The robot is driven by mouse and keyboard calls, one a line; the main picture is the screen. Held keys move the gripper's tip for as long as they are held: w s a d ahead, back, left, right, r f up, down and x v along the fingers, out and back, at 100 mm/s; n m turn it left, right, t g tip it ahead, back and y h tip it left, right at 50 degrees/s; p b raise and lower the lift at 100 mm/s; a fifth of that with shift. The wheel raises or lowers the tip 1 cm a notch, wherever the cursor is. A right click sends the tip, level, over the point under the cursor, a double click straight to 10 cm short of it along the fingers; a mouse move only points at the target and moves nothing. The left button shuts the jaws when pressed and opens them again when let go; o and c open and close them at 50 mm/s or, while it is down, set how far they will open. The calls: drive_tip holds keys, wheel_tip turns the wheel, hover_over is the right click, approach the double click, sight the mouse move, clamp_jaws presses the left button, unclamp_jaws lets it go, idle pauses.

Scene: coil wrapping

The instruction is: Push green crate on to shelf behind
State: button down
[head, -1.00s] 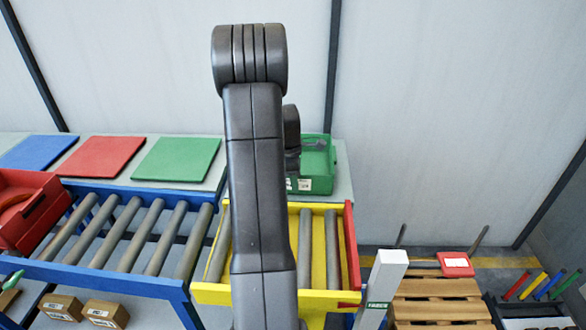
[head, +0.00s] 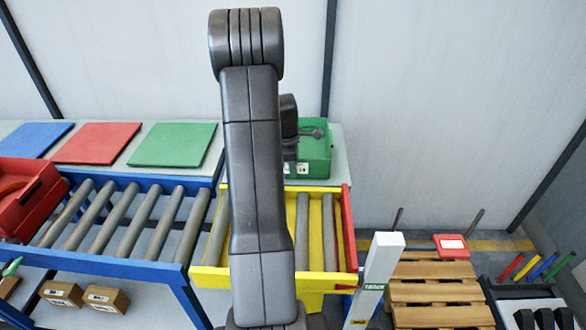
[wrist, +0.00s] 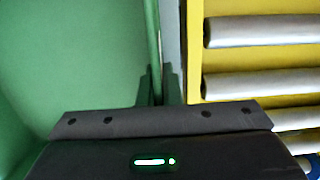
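The green crate (head: 318,158) stands on the grey shelf (head: 338,165) behind the yellow conveyor section. My arm hides its left side in the head view. In the wrist view the crate's green inside (wrist: 60,60) fills the left, and its thin wall runs up from the fingers. My gripper (wrist: 158,90) has its fingertips close together at that wall, with a narrow gap between them. I cannot tell whether they press on the wall or only sit beside it.
The yellow roller section (head: 317,215) with a red right side (head: 347,225) lies in front of the shelf. A blue roller conveyor (head: 110,262) and a red crate (head: 25,205) are at left. Blue, red and green (head: 175,145) boards lie on the shelf. A white post (head: 378,275) stands right.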

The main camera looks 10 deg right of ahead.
drive_tip(key=shift+w, duration=0.1)
drive_tip(key=c, duration=1.5)
unclamp_jaws()
drive_tip(key=shift+c, duration=0.2)
drive_tip(key=r, duration=0.4)
drive_tip(key=a+r, duration=0.1)
drive_tip(key=r, duration=0.8)
drive_tip(key=shift+w+a+r+p, duration=0.15)
drive_tip(key=shift+a+r+p, duration=0.15)
drive_tip(key=shift+r, duration=0.05)
drive_tip(key=f, duration=0.4)
drive_tip(key=d+f, duration=0.1)
drive_tip(key=f, duration=0.8)
drive_tip(key=shift+s+d+f+b, duration=0.2)
drive_tip(key=shift+d+f+b, duration=0.1)
drive_tip(key=shift+d+f, duration=0.1)
drive_tip(key=shift+s+a+r, duration=0.1)
drive_tip(key=shift+a+r, duration=0.05)
drive_tip(key=shift+r, duration=0.35)
